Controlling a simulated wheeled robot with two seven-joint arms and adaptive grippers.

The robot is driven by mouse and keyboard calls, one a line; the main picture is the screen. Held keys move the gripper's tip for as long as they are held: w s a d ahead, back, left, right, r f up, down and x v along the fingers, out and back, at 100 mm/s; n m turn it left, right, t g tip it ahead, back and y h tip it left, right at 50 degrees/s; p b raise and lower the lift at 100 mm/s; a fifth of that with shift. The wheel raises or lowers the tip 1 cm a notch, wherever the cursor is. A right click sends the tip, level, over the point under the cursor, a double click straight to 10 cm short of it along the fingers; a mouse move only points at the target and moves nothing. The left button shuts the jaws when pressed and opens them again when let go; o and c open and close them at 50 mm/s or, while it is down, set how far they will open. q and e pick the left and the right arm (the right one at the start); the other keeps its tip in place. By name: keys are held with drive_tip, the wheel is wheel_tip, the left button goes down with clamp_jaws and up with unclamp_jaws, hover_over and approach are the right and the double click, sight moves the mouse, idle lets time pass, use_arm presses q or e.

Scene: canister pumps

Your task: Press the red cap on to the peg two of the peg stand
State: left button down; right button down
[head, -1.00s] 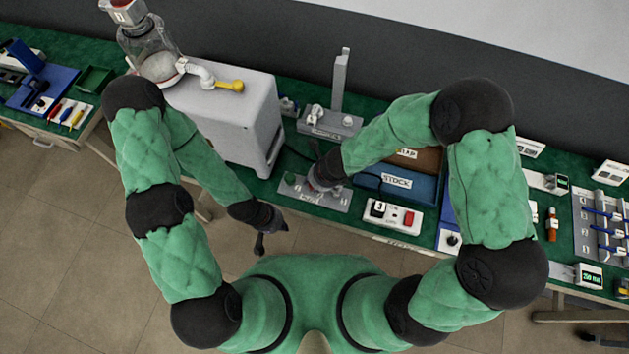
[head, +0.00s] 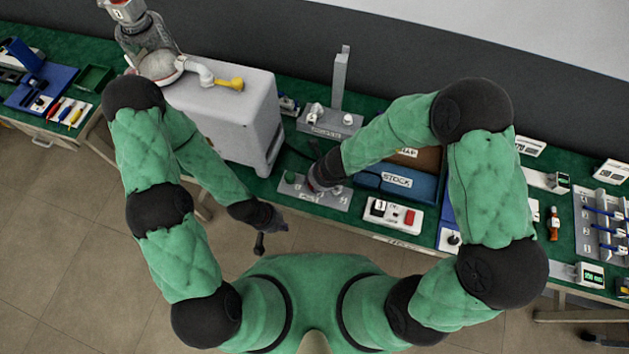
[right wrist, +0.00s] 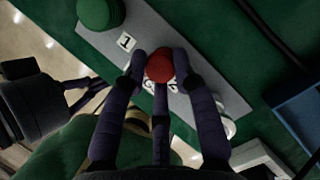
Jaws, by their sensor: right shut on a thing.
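The grey peg stand (head: 330,203) lies near the table's front edge; it also shows in the right wrist view (right wrist: 205,50). My right gripper (head: 318,182) is low over it. In the right wrist view, its fingers (right wrist: 160,72) are shut on the red cap (right wrist: 159,65). The cap is beside a partly covered number label, one place along from label 1 (right wrist: 126,41). The peg under the cap is hidden, so I cannot tell whether they touch. A green cap (right wrist: 97,13) sits by label 1. My left gripper (head: 268,236) is empty, its fingers apart, off the table's front.
A blue STOCK bin (head: 396,181) stands right of the stand, with a switch box (head: 394,215) in front of it. A large grey canister unit (head: 235,115) stands to the left. A grey fixture with an upright post (head: 340,80) is behind.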

drive_tip(key=c, duration=0.9)
unclamp_jaws()
drive_tip(key=shift+f, duration=0.1)
drive_tip(key=v, duration=1.2)
idle(0.6)
